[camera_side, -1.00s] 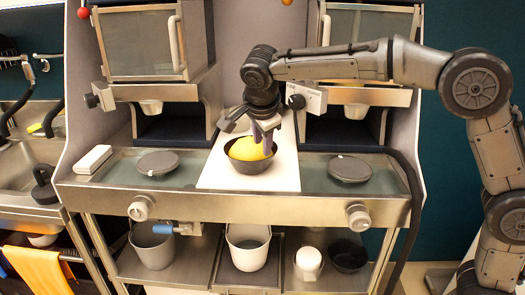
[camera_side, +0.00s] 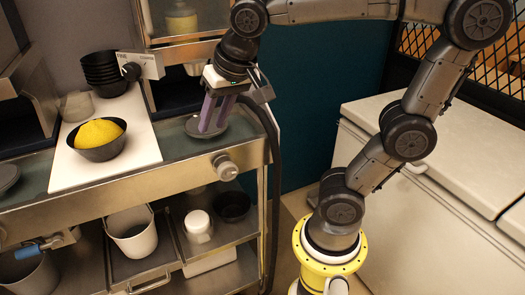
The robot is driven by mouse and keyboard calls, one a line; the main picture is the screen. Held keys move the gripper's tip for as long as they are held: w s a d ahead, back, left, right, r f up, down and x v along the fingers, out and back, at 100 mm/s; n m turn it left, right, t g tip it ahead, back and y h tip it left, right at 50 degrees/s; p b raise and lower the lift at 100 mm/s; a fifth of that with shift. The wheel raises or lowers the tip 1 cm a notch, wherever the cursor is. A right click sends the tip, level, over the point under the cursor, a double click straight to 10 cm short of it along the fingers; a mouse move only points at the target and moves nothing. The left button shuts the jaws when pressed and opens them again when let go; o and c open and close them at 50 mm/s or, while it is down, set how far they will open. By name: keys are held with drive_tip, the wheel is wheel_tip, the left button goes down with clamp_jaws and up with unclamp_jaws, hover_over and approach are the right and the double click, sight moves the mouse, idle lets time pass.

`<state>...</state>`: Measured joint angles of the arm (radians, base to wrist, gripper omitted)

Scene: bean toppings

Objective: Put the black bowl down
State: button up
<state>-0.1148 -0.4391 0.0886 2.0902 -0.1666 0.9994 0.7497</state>
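A black bowl (camera_side: 104,153) with a yellow heap (camera_side: 97,132) in it sits upright on the white board (camera_side: 75,180) at the left. My gripper (camera_side: 213,127) is well to the right of the bowl, apart from it. Its two purple fingers point down with a gap between them, and nothing is held. The fingers are over or in front of a grey round lid (camera_side: 190,126) on the counter; I cannot tell whether they touch it.
A stack of black bowls (camera_side: 103,75) and a grey container (camera_side: 76,106) stand behind the filled bowl. Another black bowl (camera_side: 232,207), a white jar (camera_side: 198,224) and a white bin (camera_side: 132,236) are on the lower shelf. A white chest (camera_side: 430,190) stands at the right.

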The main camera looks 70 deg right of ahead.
drive_tip(key=s+f+n+y, duration=0.1)
drive_tip(key=s+f+n, duration=0.4)
drive_tip(key=s, duration=0.5)
drive_tip(key=shift+f+n+t, duration=0.4)
drive_tip(key=shift+n, duration=0.4)
